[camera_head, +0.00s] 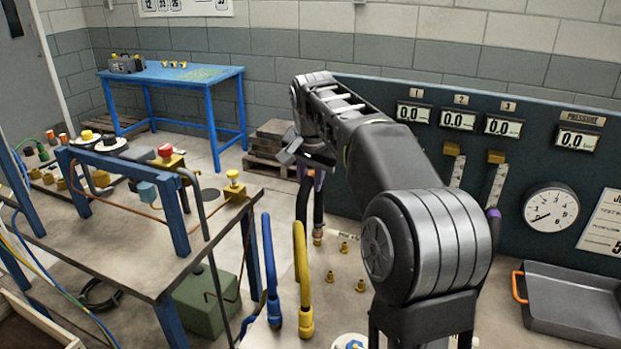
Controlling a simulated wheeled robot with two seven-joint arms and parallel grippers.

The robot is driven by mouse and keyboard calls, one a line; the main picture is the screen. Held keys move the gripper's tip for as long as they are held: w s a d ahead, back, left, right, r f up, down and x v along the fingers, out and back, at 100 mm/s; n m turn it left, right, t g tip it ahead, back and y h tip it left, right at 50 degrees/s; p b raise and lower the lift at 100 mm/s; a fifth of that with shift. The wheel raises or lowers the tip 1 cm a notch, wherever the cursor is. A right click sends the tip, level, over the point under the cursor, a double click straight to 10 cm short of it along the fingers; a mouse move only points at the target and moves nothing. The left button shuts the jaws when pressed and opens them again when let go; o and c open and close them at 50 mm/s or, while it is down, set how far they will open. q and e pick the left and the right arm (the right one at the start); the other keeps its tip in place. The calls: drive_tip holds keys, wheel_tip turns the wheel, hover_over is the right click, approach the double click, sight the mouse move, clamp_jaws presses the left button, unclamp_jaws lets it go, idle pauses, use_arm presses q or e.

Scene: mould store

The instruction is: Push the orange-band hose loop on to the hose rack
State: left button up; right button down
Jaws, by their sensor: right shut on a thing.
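My right arm reaches up and away from the lower right, and my right gripper (303,158) points down near the back panel. It is shut, and the forearm and wrist partly cover it. Directly below it a black hose (303,203) hangs down, with a small orange patch near its top at the jaws. This appears to be the orange-band hose loop, held there; the rest of the loop is hidden. A purple band (320,180) shows just beside it. I cannot make out the hose rack for certain. My left gripper is not in view.
A blue upright hose (271,270) and a yellow one (301,275) stand in front. Small brass fittings (344,248) lie on the bench top. A dark gauge panel (560,170) stands behind. A grey tray (570,305) lies at right. A blue-framed bench (130,225) is at left.

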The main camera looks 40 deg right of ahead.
drive_tip(key=shift+f+b, duration=0.55)
drive_tip(key=shift+f, duration=0.25)
idle(1.9)
drive_tip(key=c, duration=1.1)
unclamp_jaws()
drive_tip(key=shift+r, duration=0.1)
drive_tip(key=v, duration=0.7)
drive_tip(key=shift+s+r, duration=0.2)
drive_tip(key=shift+r, duration=0.05)
